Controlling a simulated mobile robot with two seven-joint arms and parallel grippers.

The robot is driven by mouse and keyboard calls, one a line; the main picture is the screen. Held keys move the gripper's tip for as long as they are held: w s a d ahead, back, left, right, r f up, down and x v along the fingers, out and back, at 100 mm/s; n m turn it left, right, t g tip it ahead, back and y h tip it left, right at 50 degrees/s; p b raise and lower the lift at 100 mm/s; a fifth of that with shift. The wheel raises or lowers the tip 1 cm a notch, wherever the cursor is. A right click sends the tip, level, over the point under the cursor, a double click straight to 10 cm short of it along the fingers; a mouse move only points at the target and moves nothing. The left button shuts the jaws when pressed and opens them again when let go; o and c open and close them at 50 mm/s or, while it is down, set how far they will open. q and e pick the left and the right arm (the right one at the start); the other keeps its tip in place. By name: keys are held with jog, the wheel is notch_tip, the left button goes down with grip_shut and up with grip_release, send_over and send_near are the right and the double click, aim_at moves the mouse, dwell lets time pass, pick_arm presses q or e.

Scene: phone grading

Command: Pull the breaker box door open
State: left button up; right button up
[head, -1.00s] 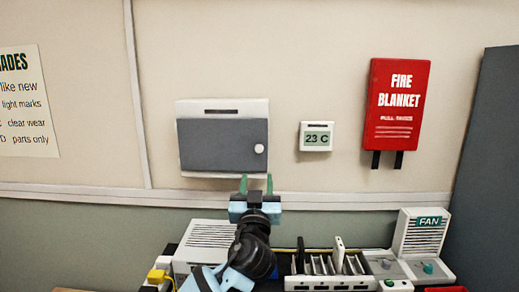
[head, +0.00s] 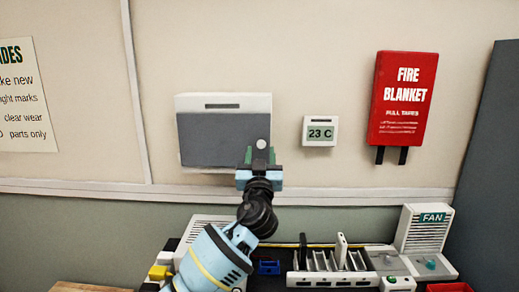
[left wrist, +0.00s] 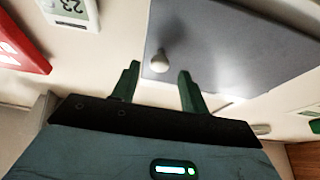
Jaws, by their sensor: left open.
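The breaker box (head: 250,100) is a white case on the wall with a grey door (head: 210,138), which looks shut. Its round pale knob (head: 261,144) is near the door's right edge and also shows in the left wrist view (left wrist: 160,62). My left gripper (head: 261,156) is open just in front of the knob. In the left wrist view its green fingers (left wrist: 157,82) stand apart, with the knob just beyond the tips, nearer the left finger. The fingers do not appear closed on it. My right gripper is not in view.
A thermostat (head: 320,131) and a red fire blanket case (head: 402,98) hang to the right of the box. Below are a slotted rack (head: 332,279), a fan unit (head: 423,230) and a yellow block (head: 158,272). The wall around the door is otherwise clear.

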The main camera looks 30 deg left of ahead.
pick_arm(q)
jog(key=shift+x, duration=1.1)
jog(key=shift+f, duration=0.1)
grip_shut()
